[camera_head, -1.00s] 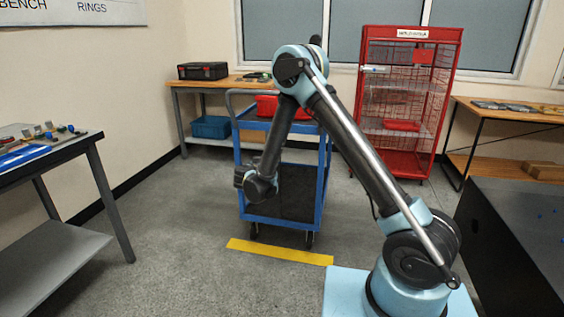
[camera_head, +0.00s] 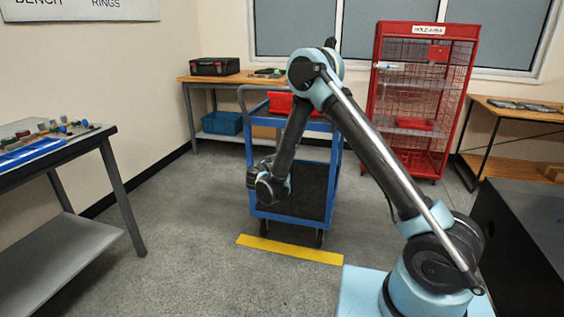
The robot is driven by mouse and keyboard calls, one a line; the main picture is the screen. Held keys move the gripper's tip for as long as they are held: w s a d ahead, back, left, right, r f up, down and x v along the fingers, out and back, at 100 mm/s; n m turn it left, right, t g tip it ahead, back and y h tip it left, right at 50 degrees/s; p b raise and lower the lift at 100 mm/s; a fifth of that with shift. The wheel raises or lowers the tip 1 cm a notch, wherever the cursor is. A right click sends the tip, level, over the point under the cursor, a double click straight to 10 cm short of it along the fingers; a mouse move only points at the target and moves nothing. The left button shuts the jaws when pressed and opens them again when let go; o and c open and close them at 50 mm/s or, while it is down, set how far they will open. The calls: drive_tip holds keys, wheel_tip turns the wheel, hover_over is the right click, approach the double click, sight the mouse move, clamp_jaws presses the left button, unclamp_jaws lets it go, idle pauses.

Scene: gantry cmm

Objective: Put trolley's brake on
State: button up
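The blue trolley (camera_head: 333,190) stands upright ahead of me, behind a yellow floor strip (camera_head: 290,249). It has a dark lower deck, a grey push handle (camera_head: 243,98) at its left and a red bin (camera_head: 281,103) on its top. Two dark front casters show, one at the left (camera_head: 264,228) and one at the right (camera_head: 319,238). I cannot make out a brake pedal. My arm crosses in front of the trolley. Its end hangs over the trolley's left front side in the picture, and the gripper fingers cannot be made out.
A dark workbench (camera_head: 70,152) stands at the left. A wooden bench (camera_head: 222,79) with a black toolbox (camera_head: 215,66) and a red cage cabinet (camera_head: 378,58) stand behind the trolley. A dark block (camera_head: 520,240) is at the right. The floor left of the trolley is clear.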

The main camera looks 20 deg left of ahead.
drive_tip(key=s+a+r, duration=0.1)
drive_tip(key=s, duration=1)
drive_tip(key=shift+s+a+r, duration=0.2)
drive_tip(key=shift+s+r, duration=0.05)
drive_tip(key=shift+s, duration=0.15)
idle(0.4)
